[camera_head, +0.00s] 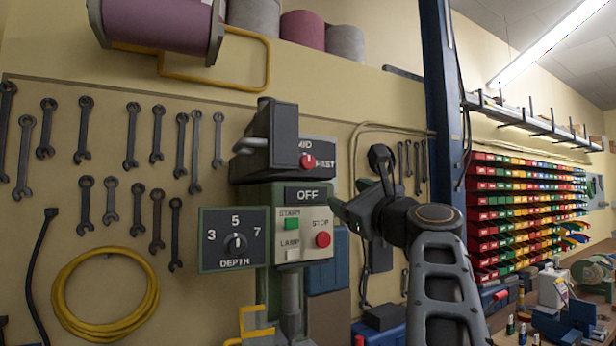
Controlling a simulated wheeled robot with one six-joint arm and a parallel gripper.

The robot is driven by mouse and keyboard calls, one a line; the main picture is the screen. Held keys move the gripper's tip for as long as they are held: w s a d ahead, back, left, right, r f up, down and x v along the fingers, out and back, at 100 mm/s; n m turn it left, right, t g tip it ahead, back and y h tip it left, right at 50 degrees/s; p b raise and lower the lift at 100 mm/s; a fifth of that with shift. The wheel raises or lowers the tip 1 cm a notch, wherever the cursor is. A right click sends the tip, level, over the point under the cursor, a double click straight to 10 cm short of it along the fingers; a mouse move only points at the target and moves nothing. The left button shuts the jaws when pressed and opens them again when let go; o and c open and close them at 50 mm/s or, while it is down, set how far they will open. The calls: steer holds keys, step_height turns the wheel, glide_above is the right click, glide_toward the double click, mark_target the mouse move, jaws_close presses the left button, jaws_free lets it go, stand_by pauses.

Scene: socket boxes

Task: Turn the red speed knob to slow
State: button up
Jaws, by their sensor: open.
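The red speed knob (306,161) is on a dark panel on the upper part of the machine. The labels MID and FAST show above it and to its right. No SLOW label is readable; the left of the panel is partly covered by the machine's dark housing.
Below the knob are an OFF display (307,195), a green START button (291,223), a red STOP button (322,239) and a DEPTH dial (235,244). A blue post (442,100) stands behind my arm. Wrenches and a yellow hose (66,300) hang on the left wall.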

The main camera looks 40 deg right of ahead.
step_height(320, 180, up, 2)
steer(key=a+m, duration=0.1)
steer(key=m, duration=0.1)
steer(key=m+t+p, duration=0.1)
steer(key=m+p, duration=0.1)
steer(key=p, duration=0.3)
glide_toward(309, 163)
steer(key=shift+y, duration=0.3)
steer(key=x, duration=0.7)
steer(key=shift+s+d+r, duration=0.1)
steer(key=shift+d+r, duration=0.05)
steer(key=shift+r, duration=0.05)
steer(key=shift+p+x, duration=0.6)
steer(key=shift+x, duration=0.4)
steer(key=shift+f, duration=0.15)
steer(key=shift+c, duration=0.4)
